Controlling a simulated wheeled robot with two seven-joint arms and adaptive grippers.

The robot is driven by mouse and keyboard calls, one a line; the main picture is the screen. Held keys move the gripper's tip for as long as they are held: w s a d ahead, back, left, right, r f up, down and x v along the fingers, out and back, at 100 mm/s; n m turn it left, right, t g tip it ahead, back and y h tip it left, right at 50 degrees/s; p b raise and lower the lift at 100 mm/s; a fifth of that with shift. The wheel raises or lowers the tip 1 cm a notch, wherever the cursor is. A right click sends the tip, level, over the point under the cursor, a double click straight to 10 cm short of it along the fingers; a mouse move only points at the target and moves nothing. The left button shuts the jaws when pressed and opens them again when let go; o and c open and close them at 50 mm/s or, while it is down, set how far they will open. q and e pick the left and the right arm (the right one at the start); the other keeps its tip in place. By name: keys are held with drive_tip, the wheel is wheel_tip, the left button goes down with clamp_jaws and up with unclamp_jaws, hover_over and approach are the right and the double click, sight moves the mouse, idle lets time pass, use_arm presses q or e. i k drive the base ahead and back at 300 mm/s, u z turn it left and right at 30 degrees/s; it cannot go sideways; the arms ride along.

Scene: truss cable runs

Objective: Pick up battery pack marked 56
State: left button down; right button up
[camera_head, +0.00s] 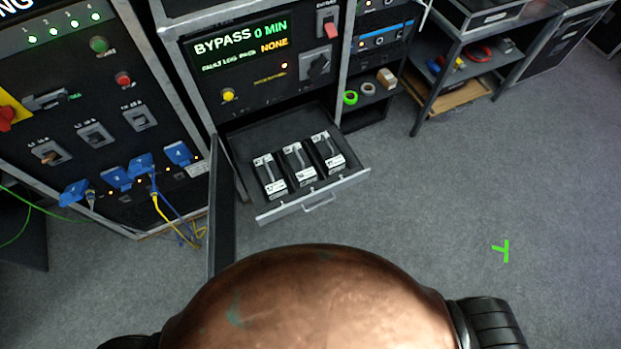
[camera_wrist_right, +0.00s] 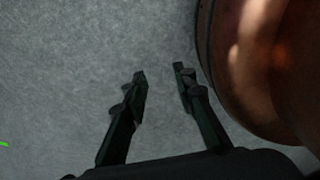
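Three black battery packs with white labels stand side by side in an open drawer (camera_head: 262,213): a left pack (camera_head: 269,175), a middle pack (camera_head: 298,163) and a right pack (camera_head: 328,152). The numbers on their labels are too small to read, so I cannot tell which is marked 56. My right gripper (camera_wrist_right: 160,74) shows in the right wrist view, open and empty, with only grey carpet beyond its fingers. It is away from the drawer. My left gripper is not in view.
The drawer belongs to a rack with a BYPASS display (camera_head: 240,45). A dark door panel (camera_head: 222,205) stands at the drawer's left. Blue plugs (camera_head: 140,165) and cables hang from the left rack. A shelf (camera_head: 440,70) stands back right. The carpet right of the drawer is clear, with a green mark (camera_head: 502,251).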

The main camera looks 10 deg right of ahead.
sight(296, 158)
drive_tip(key=z, duration=0.85)
drive_tip(key=k, duration=0.6)
drive_tip(key=u, duration=0.5)
drive_tip(key=i, duration=0.3)
